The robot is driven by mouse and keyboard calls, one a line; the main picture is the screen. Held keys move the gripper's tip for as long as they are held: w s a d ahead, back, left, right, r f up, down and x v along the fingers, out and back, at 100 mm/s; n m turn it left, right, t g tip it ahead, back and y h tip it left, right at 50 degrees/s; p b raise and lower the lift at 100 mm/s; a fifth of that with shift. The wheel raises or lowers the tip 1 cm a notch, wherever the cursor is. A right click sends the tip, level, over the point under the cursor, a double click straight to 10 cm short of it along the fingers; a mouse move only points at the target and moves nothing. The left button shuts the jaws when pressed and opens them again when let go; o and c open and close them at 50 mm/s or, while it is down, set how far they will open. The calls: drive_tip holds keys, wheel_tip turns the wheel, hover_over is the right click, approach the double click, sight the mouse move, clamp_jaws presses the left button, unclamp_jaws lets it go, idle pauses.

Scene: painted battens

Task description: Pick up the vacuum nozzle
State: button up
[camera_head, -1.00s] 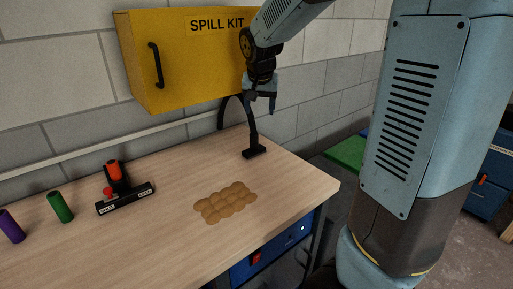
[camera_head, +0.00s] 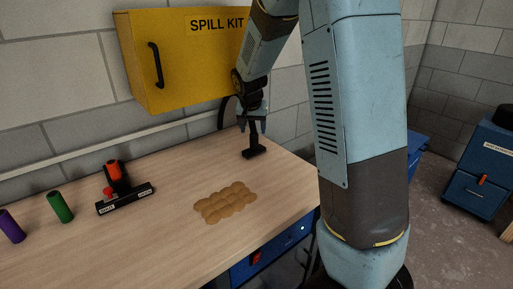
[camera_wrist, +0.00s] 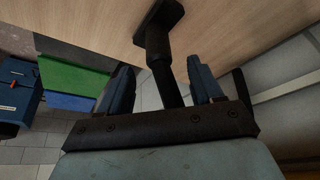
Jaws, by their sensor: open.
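The vacuum nozzle (camera_head: 254,151) is black, with a flat foot resting on the wooden bench and an upright tube above it. A black hose curves behind it against the wall. My gripper (camera_head: 253,118) is above the foot, at the upper part of the tube. In the wrist view the nozzle (camera_wrist: 161,52) shows its foot at the top and its tube running down between the two blue fingers of my gripper (camera_wrist: 160,88). The fingers are open, one on each side, with a gap visible at both sides of the tube.
A yellow spill kit cabinet (camera_head: 180,60) hangs on the wall close behind my arm. A brown granular patch (camera_head: 225,202) lies on the bench (camera_head: 150,235). A black tool with red parts (camera_head: 120,188), a green cylinder (camera_head: 60,207) and a purple cylinder (camera_head: 11,226) stand left.

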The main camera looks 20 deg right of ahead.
sight(254, 133)
drive_tip(key=shift+x, duration=2.7)
drive_tip(key=shift+w, duration=0.1)
drive_tip(key=c, duration=1.1)
drive_tip(key=shift+r, duration=0.15)
drive_tip(key=shift+c, duration=0.2)
drive_tip(key=shift+r, duration=0.3)
wheel_tip(254, 133, up, 3)
drive_tip(key=shift+f, duration=0.15)
drive_tip(key=s+a+r, duration=0.2)
drive_tip(key=s+r, duration=0.2)
drive_tip(key=s, duration=0.2)
drive_tip(key=s+a+r, duration=0.2)
drive_tip(key=s+r, duration=0.3)
drive_tip(key=s, duration=0.2)
drive_tip(key=shift+a+r, duration=0.25)
drive_tip(key=shift+a, duration=0.15)
